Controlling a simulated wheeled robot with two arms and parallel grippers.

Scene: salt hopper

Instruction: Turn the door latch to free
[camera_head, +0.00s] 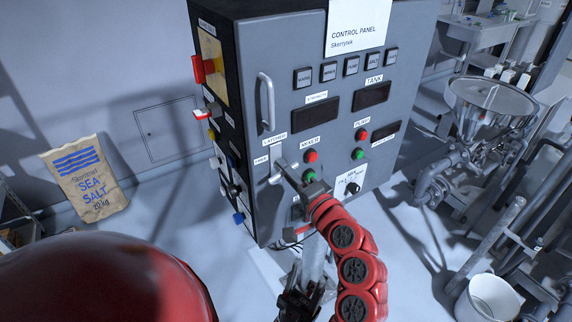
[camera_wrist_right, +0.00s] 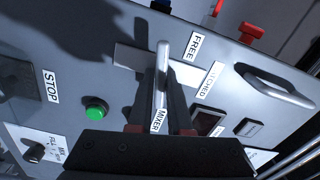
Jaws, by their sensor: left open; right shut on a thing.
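The door latch is a metal lever (camera_wrist_right: 163,72) on a pale plate on the grey cabinet door. It also shows in the head view (camera_head: 276,179), partly covered by my gripper. The labels FREE (camera_wrist_right: 195,46) and LATCHED (camera_wrist_right: 213,80) sit beside it. In the right wrist view the lever lies across the plate, its tip to the left of FREE. My right gripper (camera_wrist_right: 161,100) is shut on the lever, one dark finger on each side. My left gripper (camera_head: 302,302) is open, low in the head view, apart from the cabinet.
The door handle (camera_head: 266,103) is above the latch. The red and green mixer buttons (camera_head: 311,156) and a rotary knob (camera_head: 352,188) are close to the right of it. A salt sack (camera_head: 88,180) stands at left; a steel hopper (camera_head: 490,100) and a white bucket (camera_head: 490,300) are at right.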

